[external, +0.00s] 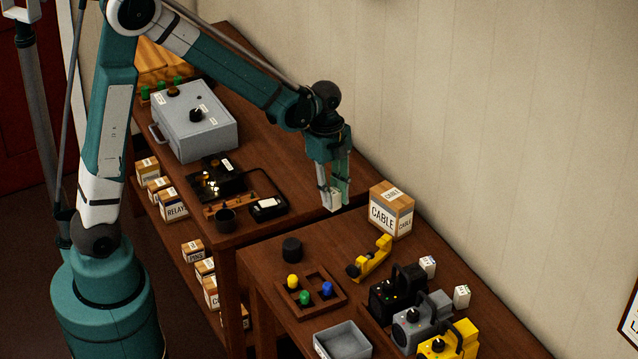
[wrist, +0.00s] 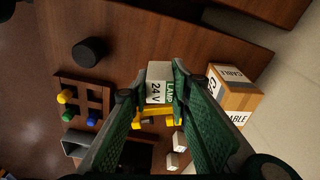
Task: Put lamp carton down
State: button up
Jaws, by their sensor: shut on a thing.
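The lamp carton (wrist: 157,92) is a small white box. Its "24 V" face and a green label show in the wrist view. My gripper (external: 334,192) is shut on the carton, one finger on each side. In the external view the carton (external: 331,202) shows at the fingertips, partly covered by them. It appears above the near edge of the front table, left of the cable box; the exact height is hard to tell.
The cable box (external: 391,212) stands near the wall. A yellow handset (external: 370,259), a black knob (external: 292,250) and a wooden tray (external: 309,311) with coloured caps are on the front table. Two small white cartons (external: 428,266) stand by the lanterns. Some bare wood shows between them.

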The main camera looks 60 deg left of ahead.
jog(key=s+a+n+p, duration=0.1)
jog(key=a+n, duration=0.6)
jog(key=a, duration=1)
jog(key=s+a+n+t+y+p, duration=0.1)
jog(key=a+n, duration=0.7)
jog(key=a, duration=1)
jog(key=s+p, duration=0.1)
jog(key=s, duration=0.1)
jog(key=shift+s, duration=0.3)
jog(key=shift+r, duration=0.1)
jog(key=shift+f, duration=2.9)
jog(key=shift+f, duration=0.1)
jog(key=shift+f, duration=2)
jog(key=shift+f+b, duration=0.15)
jog(key=shift+b, duration=0.15)
